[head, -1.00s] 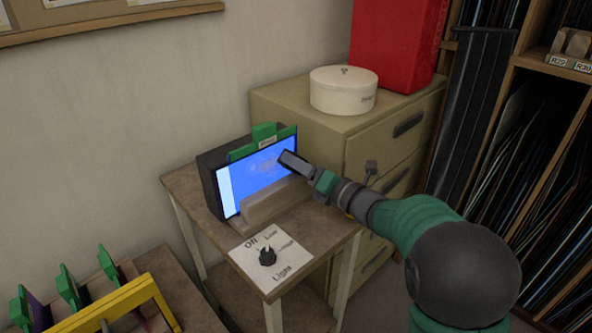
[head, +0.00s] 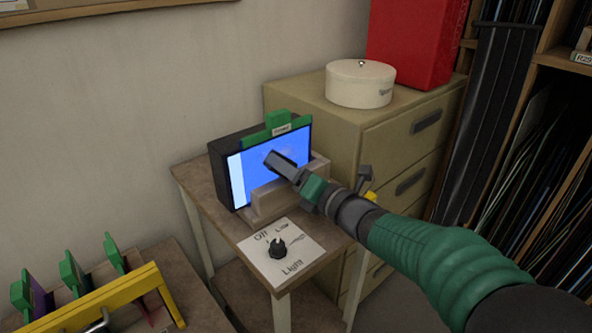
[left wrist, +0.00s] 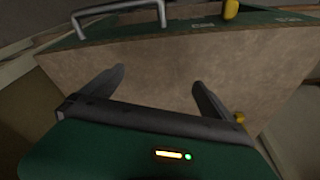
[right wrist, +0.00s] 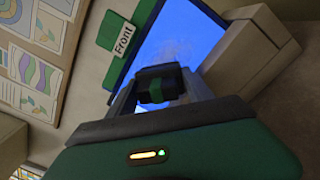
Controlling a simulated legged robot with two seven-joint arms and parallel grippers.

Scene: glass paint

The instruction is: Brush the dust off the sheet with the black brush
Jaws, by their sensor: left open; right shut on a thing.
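The blue sheet (head: 250,178) glows upright on a dark light box, under a green holder (head: 278,122) labelled "Front" in the right wrist view (right wrist: 121,38). A faint pale patch of dust (right wrist: 180,48) shows on its upper part. My right gripper (head: 304,182) is shut on the black brush (head: 280,164), whose head lies over the middle of the sheet. The brush also shows between the fingers in the right wrist view (right wrist: 160,73). Whether its bristles touch the sheet I cannot tell. My left gripper (left wrist: 155,88) is open and empty, facing a brown board-like surface.
A ledge (head: 285,192) stands before the sheet's lower edge. A light dial (head: 278,248) sits on a white plate at the small table's front. A rack with green-tabbed pieces and a yellow handle (head: 105,297) is at lower left. A cabinet (head: 335,125) stands close behind.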

